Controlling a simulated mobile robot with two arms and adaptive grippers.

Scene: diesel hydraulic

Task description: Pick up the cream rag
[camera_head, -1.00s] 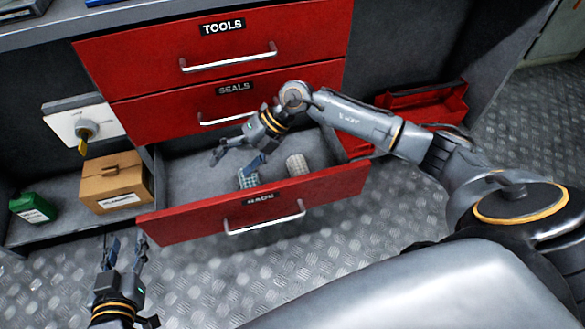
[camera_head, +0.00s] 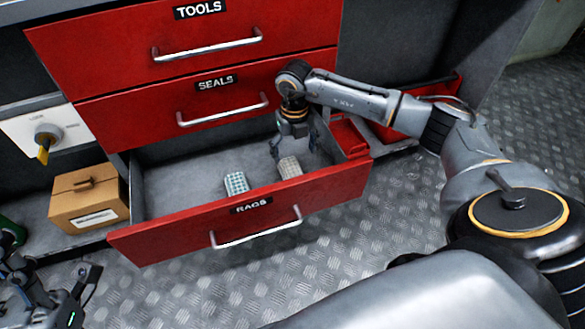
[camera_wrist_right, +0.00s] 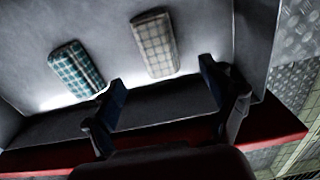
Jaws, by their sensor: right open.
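The cream rag (camera_head: 289,167), a checked folded roll, lies in the open drawer labelled RAGS (camera_head: 330,186). It also shows in the right wrist view (camera_wrist_right: 154,44). A teal checked rag (camera_head: 236,183) lies to its left, apart from it, and shows in the right wrist view (camera_wrist_right: 77,69). My right gripper (camera_head: 294,152) is open and points down over the drawer, just above and behind the cream rag. In the right wrist view its two fingers are spread with nothing between them. My left gripper (camera_head: 62,295) is at the lower left, partly cut off, its jaw opening unclear.
The closed SEALS drawer (camera_head: 225,105) and TOOLS drawer (camera_head: 210,42) are above the open one. A red tray (camera_head: 415,115) is behind my right arm.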

